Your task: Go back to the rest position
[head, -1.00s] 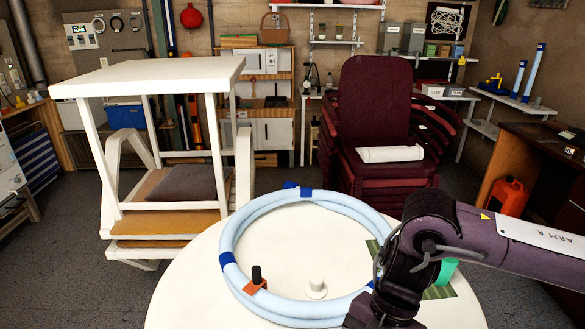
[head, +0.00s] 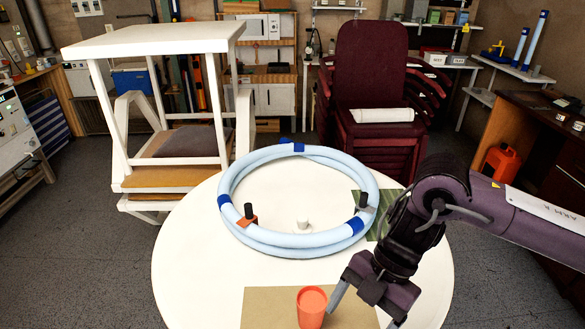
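My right gripper (head: 363,315) is over the front of the round white table (head: 190,265). Its fingers are spread with nothing between them. One finger is just right of an orange cup (head: 311,309), which stands upright on a tan mat (head: 262,306); I cannot tell whether they touch. My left gripper is not in view.
A pale blue hose ring (head: 235,190) with dark blue bands lies on the table around a small white knob (head: 303,225). A green mat (head: 362,200) is partly hidden by my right arm. A white frame (head: 150,42) and stacked maroon chairs (head: 371,75) stand behind.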

